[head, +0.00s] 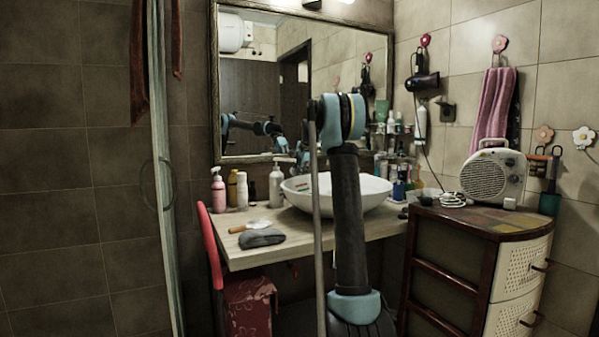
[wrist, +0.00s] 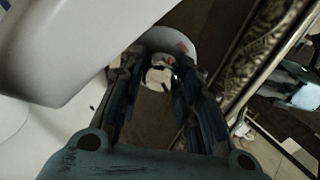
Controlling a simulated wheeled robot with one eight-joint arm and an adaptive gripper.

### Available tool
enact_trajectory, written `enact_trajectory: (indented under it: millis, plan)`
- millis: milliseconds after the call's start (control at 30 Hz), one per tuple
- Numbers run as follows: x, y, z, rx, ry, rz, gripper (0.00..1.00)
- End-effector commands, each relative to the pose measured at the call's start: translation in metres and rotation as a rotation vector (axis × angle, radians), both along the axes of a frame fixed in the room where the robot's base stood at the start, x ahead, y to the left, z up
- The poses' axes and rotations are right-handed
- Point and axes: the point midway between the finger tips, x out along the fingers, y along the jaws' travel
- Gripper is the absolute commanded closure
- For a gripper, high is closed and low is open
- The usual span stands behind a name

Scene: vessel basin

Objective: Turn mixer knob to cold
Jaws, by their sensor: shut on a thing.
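The white vessel basin (head: 350,204) stands on the wooden counter in the head view, partly behind my arm. In the wrist view my gripper (wrist: 160,68) has its dark fingers apart, shut on a small pale piece (wrist: 160,77) between the tips. It appears to be the mixer knob, though its shape and any hot or cold marks are too dark to read. A white rounded form with a red mark lies just beyond the fingertips. In the head view the fingertips and knob are not clear.
The framed mirror (head: 238,82) hangs behind the basin; its ornate frame (wrist: 250,62) runs close right of my fingers. A pink bottle (head: 219,192) and other bottles stand left of the basin. A grey pouch (head: 262,238) lies in front. A drawer cabinet (head: 447,262) with a heater (head: 494,175) stands right.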

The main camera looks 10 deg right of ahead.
Motion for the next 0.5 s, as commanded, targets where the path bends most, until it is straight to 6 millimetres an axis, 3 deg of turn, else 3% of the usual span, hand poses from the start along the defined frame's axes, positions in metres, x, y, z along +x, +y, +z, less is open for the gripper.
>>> enact_trajectory:
  millis: [500]
  plan:
    - [-0.0002,-0.0019,-0.0005,0.071,0.024,-0.094,0.93]
